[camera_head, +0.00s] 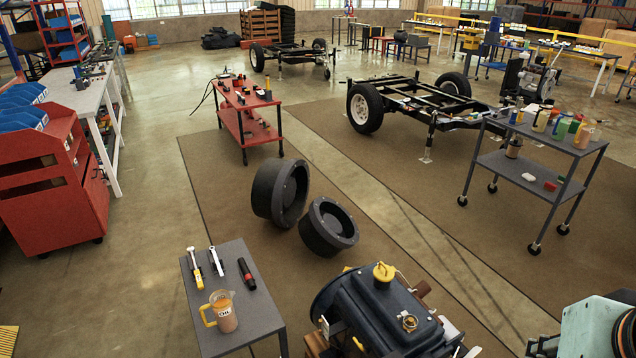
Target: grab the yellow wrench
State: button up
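A slim yellow tool (195,271) with a pale upper end lies near the far left corner of a small grey table (256,318). It looks like the yellow wrench, but it is too small to be certain. A white and dark tool (216,261) lies just right of it. A black tool with a red part (246,273) lies farther right on the same table. My gripper cannot be made out in this view, and nothing is seen touching the yellow tool.
A pitcher labelled OIL (220,312) stands on the table in front of the tools. A dark engine (375,310) with a yellow cap sits to the right. Two black wheel-like rings (328,227) lie behind. A red cabinet (50,190) stands left, with open floor (130,240) between.

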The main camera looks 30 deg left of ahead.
aim_at(191, 249)
jog(key=u, duration=2.05)
jog(key=i+j, duration=0.15)
jog(key=j, duration=0.25)
jog(key=i+j, duration=0.1)
jog(key=j, duration=0.3)
jog(key=i+j+u, duration=0.2)
jog(key=j, duration=0.15)
jog(key=i+j+u, duration=0.7)
jog(key=i, duration=0.4)
jog(key=i+z, duration=0.25)
jog(key=i, duration=0.25)
jog(key=i+j+z, duration=0.3)
jog(key=i, duration=0.25)
jog(key=i+l+z, duration=0.1)
jog(key=i+z, duration=0.8)
jog(key=k+j, duration=0.05)
jog(key=k, duration=0.05)
